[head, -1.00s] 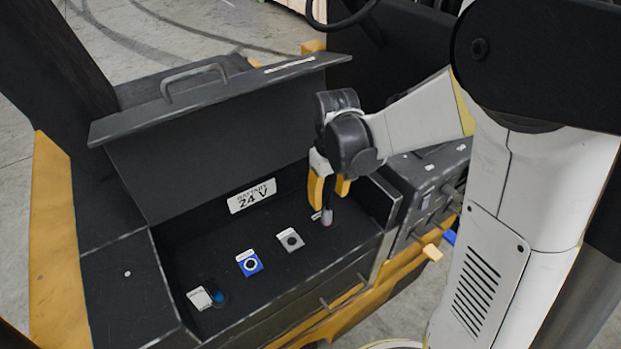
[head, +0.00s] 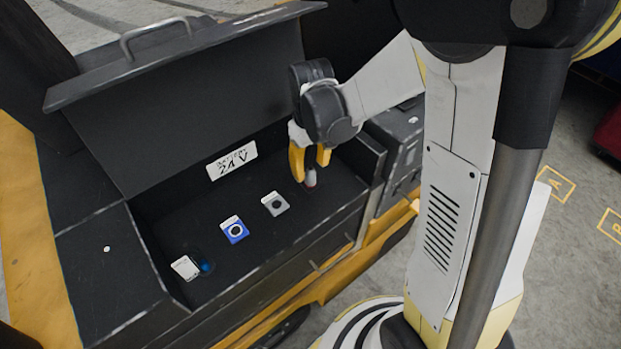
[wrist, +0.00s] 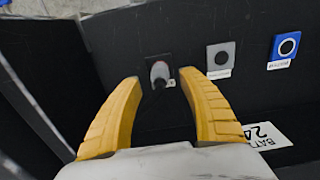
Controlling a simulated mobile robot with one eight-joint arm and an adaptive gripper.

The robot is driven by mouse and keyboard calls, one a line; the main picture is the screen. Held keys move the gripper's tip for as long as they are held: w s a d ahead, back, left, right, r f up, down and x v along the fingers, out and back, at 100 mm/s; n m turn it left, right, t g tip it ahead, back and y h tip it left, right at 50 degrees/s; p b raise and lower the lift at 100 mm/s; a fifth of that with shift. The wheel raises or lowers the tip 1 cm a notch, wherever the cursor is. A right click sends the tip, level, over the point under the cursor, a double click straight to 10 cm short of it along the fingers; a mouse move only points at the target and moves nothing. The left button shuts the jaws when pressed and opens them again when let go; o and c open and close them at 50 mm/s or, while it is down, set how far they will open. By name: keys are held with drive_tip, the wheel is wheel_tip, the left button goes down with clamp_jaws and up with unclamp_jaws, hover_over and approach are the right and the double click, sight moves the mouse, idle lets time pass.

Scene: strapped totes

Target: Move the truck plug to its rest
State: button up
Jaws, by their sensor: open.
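A small grey plug-like piece with a reddish lower end (head: 310,179) stands in the battery box, at the right end of the row of fittings. I take it for the truck plug. In the wrist view the plug (wrist: 159,72) sits on a dark square base, seen between my fingers. My gripper (head: 310,163) points down over it with yellow fingers apart, one on each side; it also shows in the wrist view (wrist: 160,82). I cannot tell whether a finger touches the plug. A grey socket (head: 275,203) and a blue socket (head: 235,230) lie to its left.
A white tag beside a blue round piece (head: 206,267) is at the left end of the row. A "24 V" label (head: 232,160) is on the box's back wall. The raised lid (head: 190,95) stands behind. A dark side box (head: 398,140) is at the right.

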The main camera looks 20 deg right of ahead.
sight(311, 178)
wheel_tip(311, 178, down, 5)
drive_tip(key=b, duration=0.3)
drive_tip(key=shift+b, duration=0.3)
idle(1.1)
clamp_jaws()
drive_tip(key=shift+r, duration=0.2)
drive_tip(key=shift+r+p, duration=1.9)
drive_tip(key=shift+r, duration=1)
drive_tip(key=shift+r+p, duration=2.05)
drive_tip(key=shift+r, duration=0.95)
